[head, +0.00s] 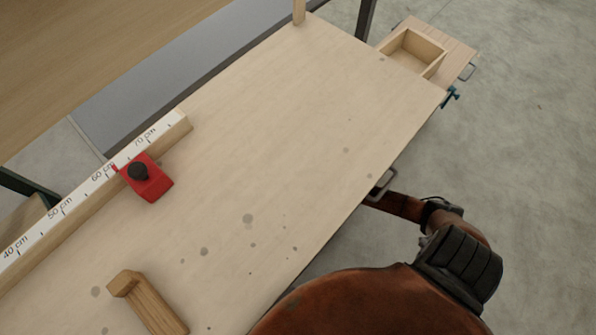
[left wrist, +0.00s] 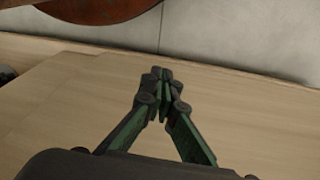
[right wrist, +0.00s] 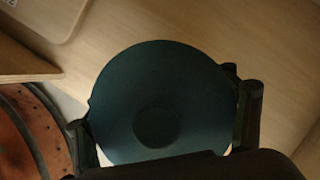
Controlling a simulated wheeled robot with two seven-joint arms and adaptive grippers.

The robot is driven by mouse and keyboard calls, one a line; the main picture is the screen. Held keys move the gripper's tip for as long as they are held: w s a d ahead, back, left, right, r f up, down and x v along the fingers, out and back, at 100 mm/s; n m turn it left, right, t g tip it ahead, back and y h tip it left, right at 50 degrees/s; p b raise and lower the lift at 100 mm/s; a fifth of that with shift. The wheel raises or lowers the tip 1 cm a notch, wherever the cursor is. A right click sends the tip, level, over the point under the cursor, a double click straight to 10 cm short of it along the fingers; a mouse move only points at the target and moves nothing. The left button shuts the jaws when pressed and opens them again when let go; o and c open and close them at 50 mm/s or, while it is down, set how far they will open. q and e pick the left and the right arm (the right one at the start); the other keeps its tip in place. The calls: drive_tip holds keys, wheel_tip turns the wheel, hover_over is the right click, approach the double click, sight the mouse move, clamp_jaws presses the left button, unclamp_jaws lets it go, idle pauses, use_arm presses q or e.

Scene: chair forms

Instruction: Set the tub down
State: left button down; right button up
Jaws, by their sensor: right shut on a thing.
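The tub (right wrist: 165,72) is dark teal and round in the right wrist view, with a smaller dark circle in its middle. My right gripper (right wrist: 160,106) is shut on it, with a finger at each side. What is directly under the tub is hidden. Neither the tub nor this gripper shows in the head view. My left gripper (left wrist: 160,78) is shut and empty in the left wrist view, its fingertips together above a pale wooden surface.
The wooden bench (head: 290,150) has a broad clear middle. A ruler fence (head: 85,195) with a red stop block (head: 148,183) runs along the left. A wooden hook-shaped piece (head: 150,302) lies at the front. An open wooden tray (head: 440,63) is at the far right corner.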

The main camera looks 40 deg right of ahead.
drive_tip(key=w+f+b, duration=0.1)
drive_tip(key=d+f, duration=0.1)
drive_tip(key=w+f+b, duration=0.1)
drive_tip(key=f, duration=0.1)
drive_tip(key=shift+w+d+b, duration=0.2)
drive_tip(key=shift+w+b, duration=0.1)
drive_tip(key=shift+b, duration=0.05)
drive_tip(key=shift+w+d+f, duration=0.15)
drive_tip(key=shift+w+f, duration=0.05)
drive_tip(key=shift+w, duration=0.05)
drive_tip(key=shift+w+d+f+b, duration=0.15)
drive_tip(key=shift+f+b, duration=0.1)
drive_tip(key=shift+b, duration=0.15)
wheel_tip(320, 180, down, 2)
drive_tip(key=shift+f+b, duration=0.25)
drive_tip(key=shift+b, duration=0.75)
use_arm(q)
drive_tip(key=w+d+f+t+h, duration=0.1)
drive_tip(key=w+d+f+t, duration=0.2)
drive_tip(key=w+f, duration=0.3)
wheel_tip(320, 180, down, 4)
drive_tip(key=shift+d+f+t, duration=0.1)
drive_tip(key=shift+d+t, duration=0.1)
drive_tip(key=shift+t, duration=0.6)
use_arm(e)
drive_tip(key=shift+f, duration=0.1)
use_arm(q)
drive_tip(key=shift+w, duration=0.1)
use_arm(e)
drive_tip(key=shift+f, duration=0.1)
